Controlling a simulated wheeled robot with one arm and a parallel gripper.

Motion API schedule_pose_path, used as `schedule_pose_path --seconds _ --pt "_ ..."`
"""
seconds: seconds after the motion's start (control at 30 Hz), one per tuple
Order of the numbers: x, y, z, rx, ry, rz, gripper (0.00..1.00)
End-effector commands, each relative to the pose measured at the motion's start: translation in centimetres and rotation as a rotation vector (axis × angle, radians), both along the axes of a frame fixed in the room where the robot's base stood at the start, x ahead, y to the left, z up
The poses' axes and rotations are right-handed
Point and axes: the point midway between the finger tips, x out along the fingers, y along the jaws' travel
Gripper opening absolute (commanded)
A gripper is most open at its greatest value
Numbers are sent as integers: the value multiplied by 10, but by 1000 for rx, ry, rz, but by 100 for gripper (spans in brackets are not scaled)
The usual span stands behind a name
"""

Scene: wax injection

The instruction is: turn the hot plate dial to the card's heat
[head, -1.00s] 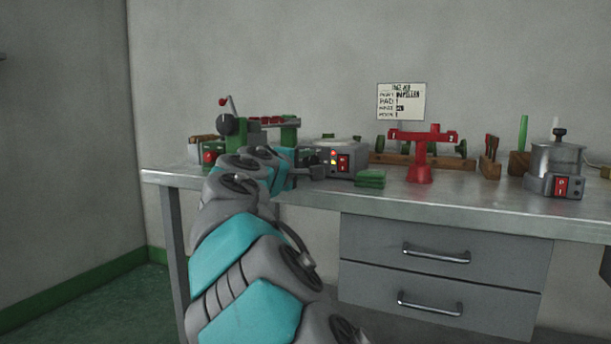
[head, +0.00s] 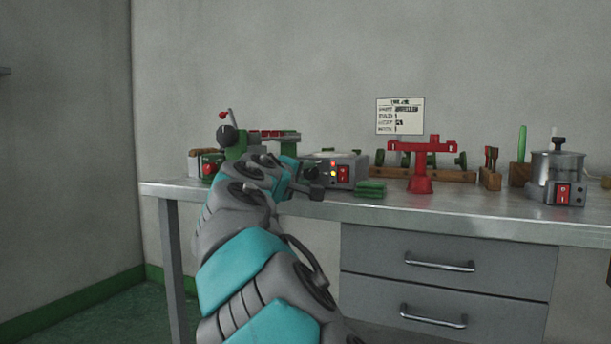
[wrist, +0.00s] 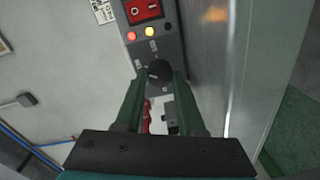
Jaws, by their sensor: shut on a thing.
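The hot plate (head: 345,158) is a grey box on the bench, with a flat top and a red switch on its front. Its front panel shows in the wrist view (wrist: 168,45), with a red and a yellow light lit. The black dial (wrist: 158,70) sits between my fingertips there. My gripper (wrist: 159,80) has green fingers, shut on the dial from both sides. In the head view my gripper (head: 308,190) is at the hot plate's front left, and my wrist hides the dial. The card (head: 400,116) hangs on the wall; its small print is too blurred to read surely.
A green block stack (head: 370,188) lies just right of the hot plate. A red stand (head: 421,165) and a metal pot on a switched base (head: 557,165) are farther right. A green clamp device (head: 232,140) stands behind my arm. Drawers are below the bench.

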Motion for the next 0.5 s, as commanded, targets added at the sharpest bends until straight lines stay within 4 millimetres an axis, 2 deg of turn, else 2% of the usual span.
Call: schedule_pose_path --seconds 0.03,0.07,0.3,0.5 --pt "1 -1 -2 1 4 -4 0" --pt "1 -1 -2 1 4 -4 40" --pt "0 -1 -1 0 2 -2 67" --pt "0 0 -1 0 2 -2 68"
